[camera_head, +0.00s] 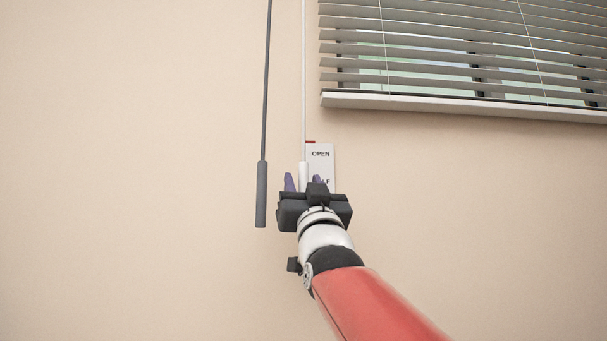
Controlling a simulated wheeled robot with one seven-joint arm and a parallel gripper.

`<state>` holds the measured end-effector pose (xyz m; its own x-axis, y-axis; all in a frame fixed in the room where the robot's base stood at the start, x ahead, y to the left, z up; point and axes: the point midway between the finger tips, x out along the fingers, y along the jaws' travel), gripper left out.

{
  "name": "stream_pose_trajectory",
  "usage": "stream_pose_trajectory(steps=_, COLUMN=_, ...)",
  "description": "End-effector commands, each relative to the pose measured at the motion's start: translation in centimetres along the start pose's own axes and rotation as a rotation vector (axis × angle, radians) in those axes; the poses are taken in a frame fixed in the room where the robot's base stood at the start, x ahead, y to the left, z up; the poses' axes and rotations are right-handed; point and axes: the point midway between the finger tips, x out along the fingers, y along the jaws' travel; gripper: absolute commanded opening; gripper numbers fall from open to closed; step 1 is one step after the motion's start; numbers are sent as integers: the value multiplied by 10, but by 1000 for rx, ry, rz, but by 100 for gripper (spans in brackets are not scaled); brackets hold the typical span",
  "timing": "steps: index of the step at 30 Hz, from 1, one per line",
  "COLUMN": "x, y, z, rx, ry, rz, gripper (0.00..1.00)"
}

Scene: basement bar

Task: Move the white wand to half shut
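The white wand (304,90) hangs down the wall, and its thicker white handle (304,174) ends between the two purple fingertips of my gripper (304,183). The fingers stand apart on either side of the handle. I cannot tell whether they touch it. A white label plate (321,158) is on the wall just right of the handle. It reads "OPEN" at the top, and letters ending in "LF" show lower down. A red mark (310,142) sits at the plate's top left, by the wand. My gripper hides the plate's lower part and the handle's lower end.
A dark grey wand (262,195) hangs close by on the left, apart from my gripper. A window blind (460,45) with tilted, gapped slats and a pale bottom rail (450,105) is at the upper right. The beige wall is bare on the left and below.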

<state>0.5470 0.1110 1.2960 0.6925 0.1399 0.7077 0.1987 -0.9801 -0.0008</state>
Motion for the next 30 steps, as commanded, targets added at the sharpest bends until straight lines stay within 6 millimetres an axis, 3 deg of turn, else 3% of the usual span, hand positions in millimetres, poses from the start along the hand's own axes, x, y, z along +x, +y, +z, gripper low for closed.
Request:
stream_pose_trajectory(steps=10, x=5, y=0, z=1, rx=0, ry=-1, rz=0, gripper=39)
stream_pose_trajectory(steps=19, x=5, y=0, z=1, rx=0, ry=-1, rz=0, gripper=0)
stream_pose_trajectory(steps=30, x=-4, y=0, z=10, rx=-1, ry=-2, rz=0, gripper=0)
